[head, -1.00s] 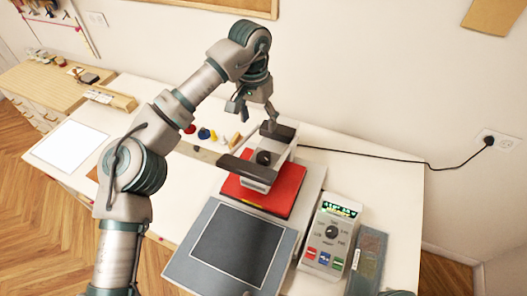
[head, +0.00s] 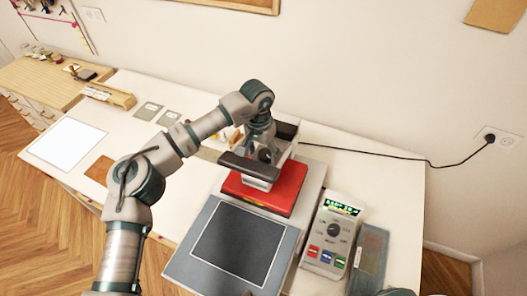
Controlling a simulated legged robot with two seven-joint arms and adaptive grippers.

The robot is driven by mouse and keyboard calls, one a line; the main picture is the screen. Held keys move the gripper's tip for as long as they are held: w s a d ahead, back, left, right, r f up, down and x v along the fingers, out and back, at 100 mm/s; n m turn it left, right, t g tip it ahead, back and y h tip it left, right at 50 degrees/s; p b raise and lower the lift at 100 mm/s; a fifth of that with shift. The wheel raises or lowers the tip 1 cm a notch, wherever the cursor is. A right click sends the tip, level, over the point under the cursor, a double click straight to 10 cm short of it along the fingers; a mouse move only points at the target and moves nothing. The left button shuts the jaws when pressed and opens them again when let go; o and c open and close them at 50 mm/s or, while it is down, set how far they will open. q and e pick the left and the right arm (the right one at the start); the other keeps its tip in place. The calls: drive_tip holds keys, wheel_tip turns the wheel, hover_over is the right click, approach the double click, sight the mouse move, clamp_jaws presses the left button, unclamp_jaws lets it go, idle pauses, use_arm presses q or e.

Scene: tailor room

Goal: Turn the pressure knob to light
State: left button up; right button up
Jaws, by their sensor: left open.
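The heat press has a grey head with a dark handle bar (head: 248,168) across its front, above a red plate (head: 275,197). A dark round knob (head: 264,155) on top of the head is partly hidden by my left gripper (head: 265,147). The gripper is open, pointing down at the knob; I cannot tell whether its fingers touch it. My right gripper is out of view.
A grey pad (head: 239,243) lies in front of the press. A greyish tray (head: 370,253) lies right of the control box. A black cable (head: 375,157) runs to the wall socket (head: 490,138). A white sheet (head: 67,145) lies at the table's left.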

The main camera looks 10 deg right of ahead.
use_arm(q)
drive_tip(key=c, duration=0.6)
drive_tip(key=shift+r, duration=0.1)
drive_tip(key=c, duration=0.4)
drive_tip(key=shift+s+d, duration=0.15)
drive_tip(key=shift+d, duration=0.05)
drive_tip(key=shift+c, duration=0.8)
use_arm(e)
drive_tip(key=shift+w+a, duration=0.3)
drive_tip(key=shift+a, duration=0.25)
